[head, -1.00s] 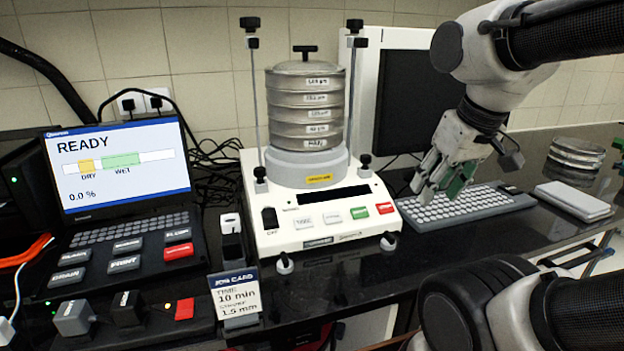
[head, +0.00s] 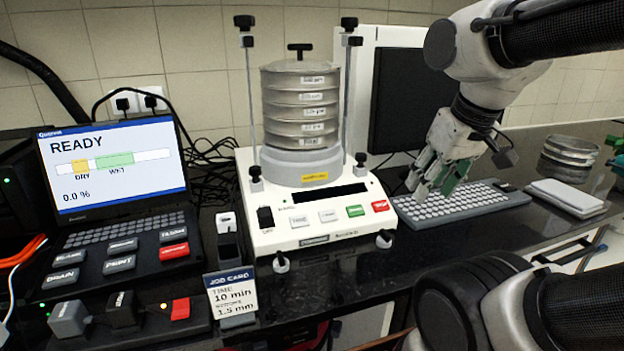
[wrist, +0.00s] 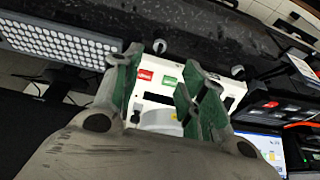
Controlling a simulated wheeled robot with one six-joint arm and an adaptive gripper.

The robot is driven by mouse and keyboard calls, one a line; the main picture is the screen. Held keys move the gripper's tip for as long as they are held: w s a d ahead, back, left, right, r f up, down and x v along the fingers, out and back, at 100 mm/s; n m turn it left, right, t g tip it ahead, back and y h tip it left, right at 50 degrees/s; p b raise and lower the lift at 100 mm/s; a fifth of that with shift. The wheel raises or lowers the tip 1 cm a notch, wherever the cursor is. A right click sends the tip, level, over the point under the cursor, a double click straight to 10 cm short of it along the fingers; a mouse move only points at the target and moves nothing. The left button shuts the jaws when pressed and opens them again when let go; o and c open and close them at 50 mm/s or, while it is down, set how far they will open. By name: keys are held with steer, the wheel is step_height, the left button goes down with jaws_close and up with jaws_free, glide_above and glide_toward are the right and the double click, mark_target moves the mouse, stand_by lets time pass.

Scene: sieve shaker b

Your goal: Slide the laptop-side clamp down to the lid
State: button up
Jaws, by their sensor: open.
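The sieve shaker (head: 290,226) stands mid-table with a stack of metal sieves (head: 300,105) under a lid (head: 300,65) with a black T-knob. The laptop-side clamp (head: 245,24) is a black block near the top of the left rod, above lid height. A second clamp (head: 350,26) sits near the top of the right rod. The laptop (head: 110,168) is at left and reads READY. My gripper (head: 432,190) is open and empty, over the keyboard to the right of the shaker. In the wrist view my gripper (wrist: 155,85) shows spread green-padded fingers with the shaker (wrist: 155,98) beyond them.
A grey keyboard (head: 465,203) lies under my gripper, before a dark monitor (head: 400,100). A job card (head: 232,293) stands at the front edge. Spare sieves (head: 570,157) and a white pad (head: 566,197) lie at right. Cables run behind the laptop.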

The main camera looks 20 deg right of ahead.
steer(key=w+a+r+n+t+h, duration=0.1)
steer(key=w+a+r+n, duration=0.3)
steer(key=w+a, duration=0.45)
steer(key=w+a+r+n+t, duration=0.2)
steer(key=w+a+r, duration=0.3)
steer(key=w+a, duration=0.3)
steer(key=w+a+r+m+t+y, duration=0.1)
steer(key=w+a+r+m+t, duration=0.3)
steer(key=r, duration=0.5)
steer(key=w+a+r+m+t, duration=0.2)
steer(key=w+a+r, duration=0.35)
steer(key=r, duration=0.25)
steer(key=x, duration=0.7)
steer(key=shift+w+a, duration=0.15)
steer(key=shift+w, duration=0.05)
